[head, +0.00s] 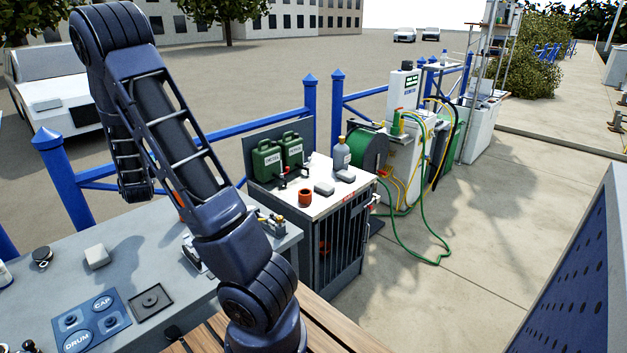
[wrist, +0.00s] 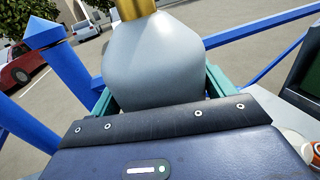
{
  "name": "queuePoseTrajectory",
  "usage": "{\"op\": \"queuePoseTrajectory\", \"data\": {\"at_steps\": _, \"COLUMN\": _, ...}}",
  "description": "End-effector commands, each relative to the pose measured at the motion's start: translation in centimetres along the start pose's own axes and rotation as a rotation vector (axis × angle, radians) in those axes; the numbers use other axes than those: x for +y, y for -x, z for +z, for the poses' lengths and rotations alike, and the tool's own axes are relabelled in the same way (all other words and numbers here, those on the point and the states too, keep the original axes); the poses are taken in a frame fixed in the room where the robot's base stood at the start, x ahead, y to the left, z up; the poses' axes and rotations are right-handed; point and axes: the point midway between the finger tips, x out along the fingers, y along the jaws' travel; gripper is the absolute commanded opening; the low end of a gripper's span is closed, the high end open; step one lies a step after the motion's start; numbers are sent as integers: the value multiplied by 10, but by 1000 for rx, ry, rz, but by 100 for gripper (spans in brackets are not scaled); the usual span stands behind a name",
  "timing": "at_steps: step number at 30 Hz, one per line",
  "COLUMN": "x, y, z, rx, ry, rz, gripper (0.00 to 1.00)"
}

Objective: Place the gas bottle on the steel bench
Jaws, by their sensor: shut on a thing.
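In the wrist view, my gripper (wrist: 158,88) has a teal finger on each side of a pale grey bottle with a brass-coloured top (wrist: 155,60). I take this to be the gas bottle; no label shows on it. The bottle is close to the camera and its lower end is hidden behind the gripper body. In the head view, neither my gripper nor the held bottle can be made out; my arm covers much of the left side. The grey steel bench (head: 140,235) runs across the lower left, partly behind my arm.
The bench bears a blue DRUM and CAP panel (head: 90,320), a dark square plate (head: 150,301) and a pale block (head: 97,257). A blue fence stands behind.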

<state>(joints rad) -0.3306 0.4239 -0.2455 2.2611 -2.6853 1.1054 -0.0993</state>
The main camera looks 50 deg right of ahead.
Motion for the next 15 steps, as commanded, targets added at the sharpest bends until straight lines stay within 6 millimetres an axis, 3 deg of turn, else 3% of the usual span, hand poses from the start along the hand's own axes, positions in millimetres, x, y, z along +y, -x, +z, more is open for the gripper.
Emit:
{"op": "queuePoseTrajectory", "data": {"at_steps": 5, "x": 0, "y": 0, "z": 19, "rx": -4, "ry": -2, "rz": 0, "gripper": 24}}
{"op": "queuePoseTrajectory", "data": {"at_steps": 15, "x": -52, "y": -29, "z": 18, "rx": -2, "ry": 5, "rz": -109, "gripper": 24}}
